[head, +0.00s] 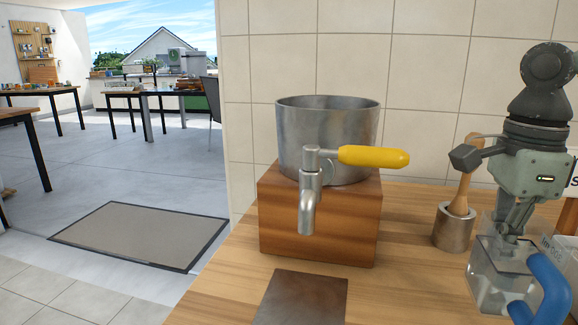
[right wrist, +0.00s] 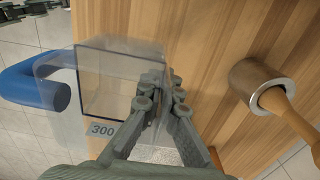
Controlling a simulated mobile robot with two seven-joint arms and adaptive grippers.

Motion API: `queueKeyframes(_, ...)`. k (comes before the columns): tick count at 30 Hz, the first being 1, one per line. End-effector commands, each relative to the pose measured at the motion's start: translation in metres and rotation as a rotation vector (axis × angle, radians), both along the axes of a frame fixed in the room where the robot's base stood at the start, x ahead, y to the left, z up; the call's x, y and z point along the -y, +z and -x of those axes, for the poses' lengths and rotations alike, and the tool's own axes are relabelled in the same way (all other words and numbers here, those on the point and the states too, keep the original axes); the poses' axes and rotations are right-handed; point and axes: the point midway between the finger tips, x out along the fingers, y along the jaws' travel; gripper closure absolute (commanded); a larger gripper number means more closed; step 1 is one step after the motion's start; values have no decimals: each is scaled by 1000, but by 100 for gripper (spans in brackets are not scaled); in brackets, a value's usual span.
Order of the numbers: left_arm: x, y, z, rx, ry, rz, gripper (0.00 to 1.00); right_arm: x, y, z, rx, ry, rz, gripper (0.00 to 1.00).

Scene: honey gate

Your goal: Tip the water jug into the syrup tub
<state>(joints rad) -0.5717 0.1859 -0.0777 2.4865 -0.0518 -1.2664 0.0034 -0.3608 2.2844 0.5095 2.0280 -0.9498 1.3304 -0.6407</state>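The clear water jug (head: 492,270) with a blue handle (head: 545,290) stands on the wooden counter at the lower right; it also shows in the right wrist view (right wrist: 112,85). Its water level cannot be made out. My right gripper (head: 513,228) points down at the jug's rim. In the right wrist view its fingertips (right wrist: 162,95) are closed together on the jug's wall, opposite the handle. A grey metal pot (head: 325,135), apparently the syrup tub, sits on a wooden block with its open top up. My left gripper is not in view.
The tub's tap (head: 309,185) has a yellow lever (head: 373,156) sticking out to the right. A metal cup with a wooden pestle (head: 454,228) stands between block and jug. A dark plate (head: 301,298) lies before the block. A tiled wall (head: 440,70) rises behind.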

Motion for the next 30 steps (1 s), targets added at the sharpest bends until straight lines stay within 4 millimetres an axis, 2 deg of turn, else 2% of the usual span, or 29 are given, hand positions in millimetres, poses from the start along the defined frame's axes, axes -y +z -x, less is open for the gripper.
queueKeyframes(16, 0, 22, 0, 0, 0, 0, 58, 0, 34, -1, 3, -1, -1, 100)
queueKeyframes(30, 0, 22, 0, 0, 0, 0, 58, 0, 35, 0, 2, 0, -1, 100)
